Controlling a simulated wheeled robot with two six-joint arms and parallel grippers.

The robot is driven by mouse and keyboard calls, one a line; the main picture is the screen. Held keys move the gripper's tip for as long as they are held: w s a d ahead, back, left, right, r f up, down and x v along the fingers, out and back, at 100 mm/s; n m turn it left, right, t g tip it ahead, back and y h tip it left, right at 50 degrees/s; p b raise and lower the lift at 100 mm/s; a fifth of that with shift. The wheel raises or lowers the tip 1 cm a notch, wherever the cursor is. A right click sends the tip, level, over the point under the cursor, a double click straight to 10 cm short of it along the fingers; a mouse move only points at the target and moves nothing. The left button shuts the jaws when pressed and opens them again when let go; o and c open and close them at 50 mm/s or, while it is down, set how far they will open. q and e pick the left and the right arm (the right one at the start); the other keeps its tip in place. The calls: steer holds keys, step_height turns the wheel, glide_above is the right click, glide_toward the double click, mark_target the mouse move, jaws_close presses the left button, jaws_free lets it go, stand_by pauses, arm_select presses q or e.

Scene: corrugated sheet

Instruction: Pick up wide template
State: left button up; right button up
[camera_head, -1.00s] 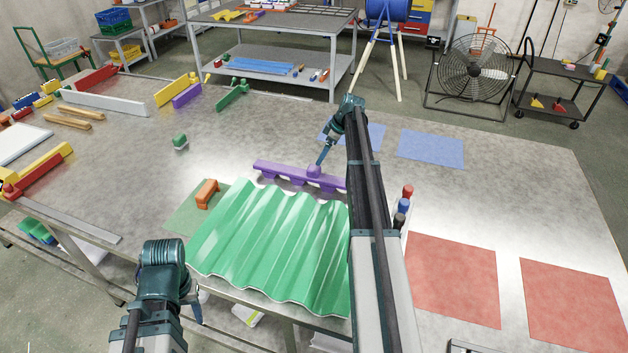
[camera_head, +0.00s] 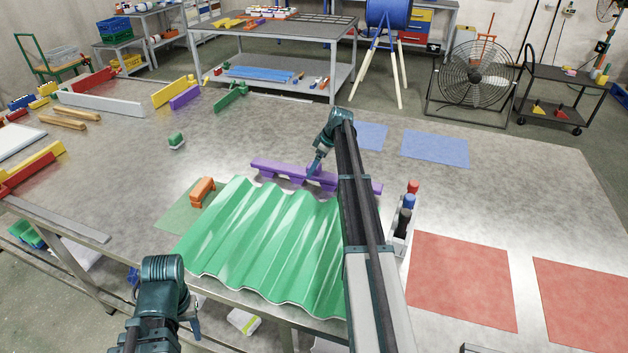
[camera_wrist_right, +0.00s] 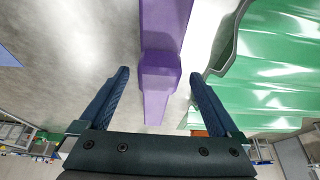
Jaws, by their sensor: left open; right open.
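The wide template, a long purple bar (camera_head: 268,167) with a raised block at its middle, lies on the table beyond the green corrugated sheet (camera_head: 265,240). In the right wrist view the purple template (camera_wrist_right: 163,28) runs down from the top, its block between my open fingertips, with gaps on both sides. My right gripper (camera_head: 315,169) is at the block in the head view; the arm hides part of the bar. My right gripper also shows in the wrist view (camera_wrist_right: 158,74), open and empty. My left gripper (camera_head: 195,328) is open near the table's front edge, away from the template.
An orange block-shaped tool (camera_head: 202,191) stands beside the sheet's left edge. A white holder with several markers (camera_head: 404,225) stands right of my right arm. Blue mats (camera_head: 435,149) and red mats (camera_head: 462,280) lie flat on the right.

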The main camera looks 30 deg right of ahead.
steer(key=b+x, duration=0.3)
steer(key=x, duration=0.1)
steer(key=shift+c, duration=0.4)
jaws_close()
steer(key=shift+r, duration=0.1)
